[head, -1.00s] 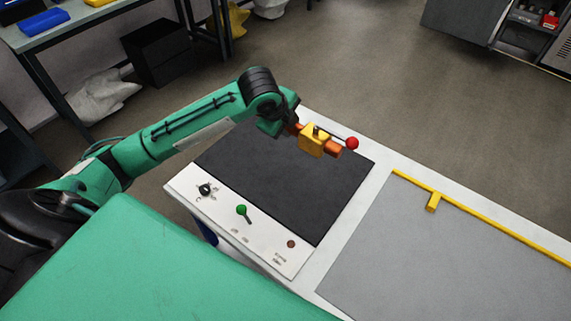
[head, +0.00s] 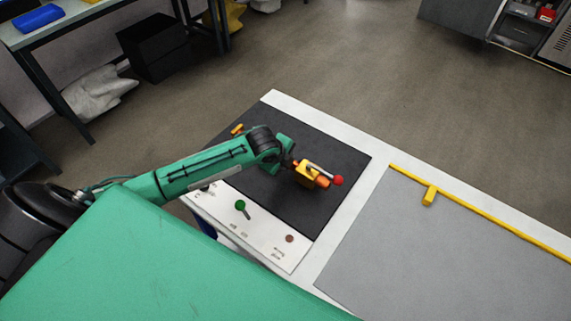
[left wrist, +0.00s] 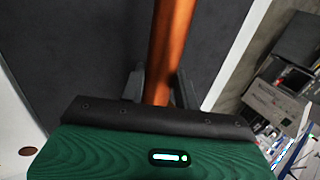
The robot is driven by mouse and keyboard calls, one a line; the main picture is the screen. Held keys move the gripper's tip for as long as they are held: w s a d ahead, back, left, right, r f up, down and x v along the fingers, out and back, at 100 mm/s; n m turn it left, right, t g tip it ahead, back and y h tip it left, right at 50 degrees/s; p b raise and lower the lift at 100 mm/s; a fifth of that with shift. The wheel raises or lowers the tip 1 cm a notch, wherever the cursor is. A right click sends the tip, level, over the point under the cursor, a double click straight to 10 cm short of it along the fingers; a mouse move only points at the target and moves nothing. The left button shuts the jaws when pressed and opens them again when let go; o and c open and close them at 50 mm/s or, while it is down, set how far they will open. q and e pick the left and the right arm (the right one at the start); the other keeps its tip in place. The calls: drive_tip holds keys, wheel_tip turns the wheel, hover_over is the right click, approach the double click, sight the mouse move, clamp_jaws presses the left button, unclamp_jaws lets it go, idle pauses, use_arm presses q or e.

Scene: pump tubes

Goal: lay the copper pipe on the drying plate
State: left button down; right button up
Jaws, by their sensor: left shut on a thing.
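The copper pipe (head: 322,182) carries a yellow block (head: 304,172) and a thin lever with a red ball (head: 338,181). In the head view an orange end piece (head: 237,129) shows beyond my arm, roughly in line with the pipe; the middle is hidden. My left gripper (head: 288,165) is shut on the pipe. In the left wrist view the pipe (left wrist: 170,40) runs up between the fingers (left wrist: 158,88). The dark drying plate (head: 300,210) lies behind it. I cannot tell whether the pipe touches the plate. My right gripper is not in view.
A white panel with a green knob (head: 240,205) and a reddish button (head: 290,239) edges the plate's near side. To the right lies a grey mat (head: 450,260) with a yellow rail (head: 480,222) and a short yellow stub. The plate's near right part is bare.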

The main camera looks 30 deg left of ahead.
use_arm(q)
wheel_tip(320, 180, down, 2)
drive_tip(key=shift+f, duration=0.1)
drive_tip(key=c, duration=1.3)
unclamp_jaws()
drive_tip(key=shift+f, duration=0.1)
drive_tip(key=v, duration=1.2)
drive_tip(key=shift+b, duration=0.3)
